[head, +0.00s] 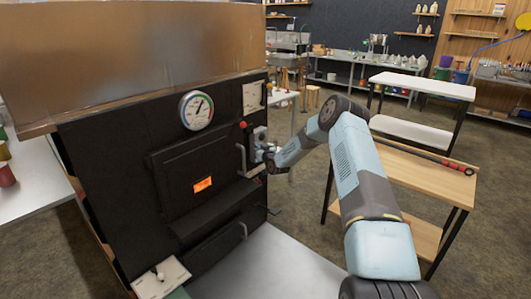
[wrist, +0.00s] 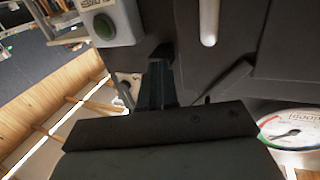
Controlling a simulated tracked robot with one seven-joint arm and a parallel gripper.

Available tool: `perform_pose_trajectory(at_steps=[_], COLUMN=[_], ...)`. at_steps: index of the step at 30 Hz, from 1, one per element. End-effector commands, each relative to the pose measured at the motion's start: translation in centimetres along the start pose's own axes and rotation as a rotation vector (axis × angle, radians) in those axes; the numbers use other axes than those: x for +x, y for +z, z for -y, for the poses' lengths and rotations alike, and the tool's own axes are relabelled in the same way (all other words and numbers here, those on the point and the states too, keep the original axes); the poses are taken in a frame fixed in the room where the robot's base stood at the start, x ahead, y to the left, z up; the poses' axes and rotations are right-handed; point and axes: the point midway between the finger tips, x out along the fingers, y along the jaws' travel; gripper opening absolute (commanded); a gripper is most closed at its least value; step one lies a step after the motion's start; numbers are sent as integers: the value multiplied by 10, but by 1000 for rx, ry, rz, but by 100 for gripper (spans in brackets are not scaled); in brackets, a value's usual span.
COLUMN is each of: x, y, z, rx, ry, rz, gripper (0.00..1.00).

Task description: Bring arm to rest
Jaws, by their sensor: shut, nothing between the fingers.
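My blue and grey arm (head: 360,170) is stretched out from the lower right toward the right edge of the black evaporator front (head: 110,170). My gripper (head: 266,155) is at its far end, close to a small grey control box (head: 260,134) and a pale upright handle (head: 241,160). In the wrist view my gripper (wrist: 161,60) has its dark fingers together with nothing between them. Whether the fingertips touch anything is unclear.
A round gauge (head: 196,110) is on the evaporator front, above a door with a glowing orange window (head: 203,184). A wooden-topped cart (head: 425,178) stands close to the right of my arm, with a white-topped cart (head: 422,86) behind. Open floor (head: 305,215) lies between evaporator and cart.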

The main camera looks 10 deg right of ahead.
Motion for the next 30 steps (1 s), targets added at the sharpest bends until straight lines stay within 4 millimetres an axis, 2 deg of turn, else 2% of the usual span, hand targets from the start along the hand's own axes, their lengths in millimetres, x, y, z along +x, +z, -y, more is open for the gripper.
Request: perform_pose_trajectory(at_steps=[3,7,13,16,23,30], x=[-20,-37,-48,-50,-56,-76], y=[0,2,1,-7,-58,-115], z=[-5,-10,-13,-11,1,14], rx=[-1,-1,-2,-9,-57,-111], ry=[-4,-5,-7,-12,-29,-30], rz=[2,3,3,16,107,229], gripper=[0,0,0,0,0,0])
